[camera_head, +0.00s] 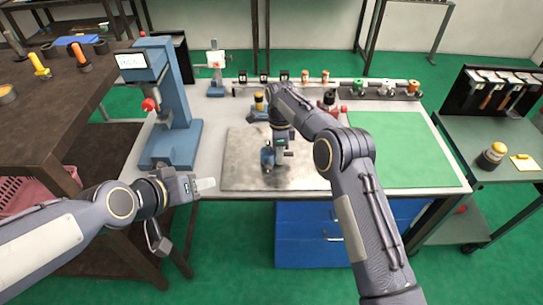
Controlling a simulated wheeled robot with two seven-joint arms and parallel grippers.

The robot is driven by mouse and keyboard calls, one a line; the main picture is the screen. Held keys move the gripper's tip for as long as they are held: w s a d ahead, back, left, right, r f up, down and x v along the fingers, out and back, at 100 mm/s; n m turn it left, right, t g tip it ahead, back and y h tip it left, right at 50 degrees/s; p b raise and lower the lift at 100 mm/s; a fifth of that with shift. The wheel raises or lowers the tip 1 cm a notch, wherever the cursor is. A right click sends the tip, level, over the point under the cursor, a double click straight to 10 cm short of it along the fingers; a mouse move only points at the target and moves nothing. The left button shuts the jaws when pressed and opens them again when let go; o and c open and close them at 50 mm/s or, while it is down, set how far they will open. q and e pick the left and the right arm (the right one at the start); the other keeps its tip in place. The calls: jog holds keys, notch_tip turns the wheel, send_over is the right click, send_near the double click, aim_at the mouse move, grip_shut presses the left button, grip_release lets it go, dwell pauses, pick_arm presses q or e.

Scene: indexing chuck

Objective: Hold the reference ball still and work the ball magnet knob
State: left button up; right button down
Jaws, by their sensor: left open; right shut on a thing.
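A small blue device (267,158) stands on the grey metal plate (240,175) in the middle of the bench. My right gripper (281,148) reaches down over the plate and is shut at this device. The gripper hides part of it, and I cannot make out which part is gripped. I cannot clearly tell the reference ball or the magnet knob apart at this size. My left gripper (207,185) is open and empty at the bench's front left edge, apart from the plate and the device.
A blue column stand (178,100) with a display and red knob stands left of the plate. Several small tools line a rail (385,94) at the back. A green mat (395,150) lies clear at right. A dark table stands left, a side bench (500,165) right.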

jog(key=c, duration=1.3)
grip_release()
notch_tip(320, 180, up, 8)
jog(key=w, duration=0.1)
jog(key=shift+w+f, duration=0.2)
jog(key=shift+f, duration=0.05)
